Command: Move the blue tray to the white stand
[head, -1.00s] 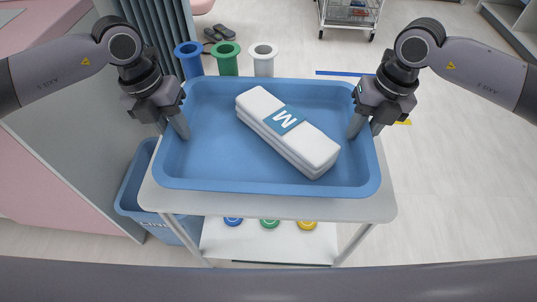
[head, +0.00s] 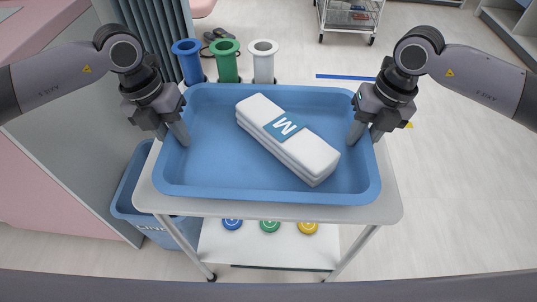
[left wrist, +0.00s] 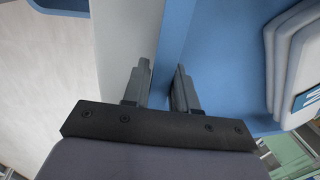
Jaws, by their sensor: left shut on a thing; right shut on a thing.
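The blue tray (head: 215,180) is level over the top of the white stand (head: 385,208); I cannot tell whether it touches the top. A folded white pack (head: 310,150) with a blue M label lies in it, slanted. My left gripper (head: 183,138) is shut on the tray's left wall and my right gripper (head: 360,135) on its right wall. In the left wrist view, the fingers of my left gripper (left wrist: 162,85) stand either side of the tray wall (left wrist: 176,35), and part of the white pack (left wrist: 285,60) shows at right.
Blue (head: 188,65), green (head: 226,65) and white (head: 264,65) cylinders stand behind the tray. The stand's lower shelf (head: 265,250) holds colored discs. A blue basket (head: 128,205) stands at left beside a grey-and-pink unit (head: 60,160). Floor at right (head: 460,190) is clear.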

